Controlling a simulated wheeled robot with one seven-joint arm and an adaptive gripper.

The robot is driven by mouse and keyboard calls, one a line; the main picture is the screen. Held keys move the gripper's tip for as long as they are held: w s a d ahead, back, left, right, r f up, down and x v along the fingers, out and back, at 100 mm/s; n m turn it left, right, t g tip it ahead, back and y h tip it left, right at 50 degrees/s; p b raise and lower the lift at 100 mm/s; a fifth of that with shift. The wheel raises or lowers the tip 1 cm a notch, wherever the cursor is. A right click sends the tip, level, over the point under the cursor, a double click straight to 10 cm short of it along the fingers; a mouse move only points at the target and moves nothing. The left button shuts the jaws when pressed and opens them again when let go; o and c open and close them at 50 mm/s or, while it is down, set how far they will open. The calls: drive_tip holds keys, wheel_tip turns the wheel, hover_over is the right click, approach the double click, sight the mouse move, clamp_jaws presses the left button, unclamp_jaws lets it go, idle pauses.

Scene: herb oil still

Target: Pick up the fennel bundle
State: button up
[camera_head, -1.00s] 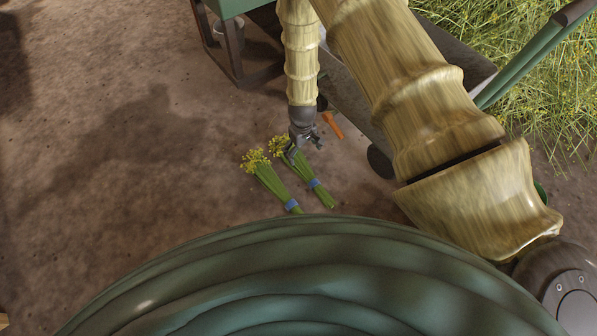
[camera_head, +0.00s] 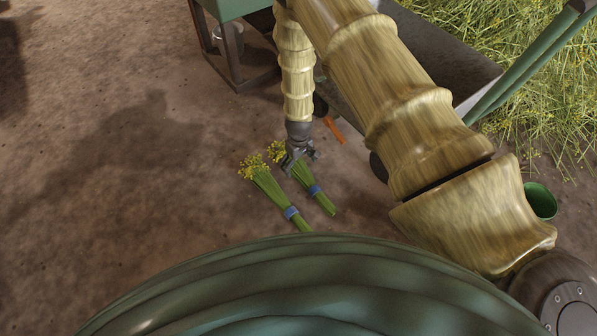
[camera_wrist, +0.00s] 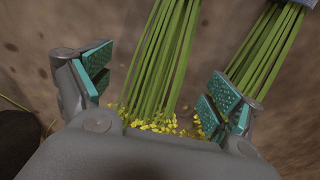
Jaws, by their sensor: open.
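Two fennel bundles lie side by side on the ground in the head view, each with green stalks, yellow flower heads and a blue band: the left one (camera_head: 268,190) and the right one (camera_head: 322,199). My gripper (camera_head: 301,161) is over the right bundle's upper stalks, close to its flower heads, and hides part of it. In the wrist view my gripper (camera_wrist: 160,92) is open, with one bundle's stalks (camera_wrist: 165,55) between the fingers. The other bundle (camera_wrist: 266,52) runs behind and beyond the right finger. Whether the fingers touch any stalks I cannot tell.
A barrow-like dark tray (camera_head: 440,50) with green handles (camera_head: 530,62) stands right of my forearm. An orange object (camera_head: 334,130) lies near its base. A green bucket (camera_head: 540,201) is at the right. Tall yellow-flowered plants (camera_head: 555,115) grow behind. Bare soil (camera_head: 120,180) is clear at left.

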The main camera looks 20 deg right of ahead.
drive_tip(key=shift+f+b, duration=1.5)
drive_tip(key=shift+f, duration=0.85)
drive_tip(key=c, duration=1.3)
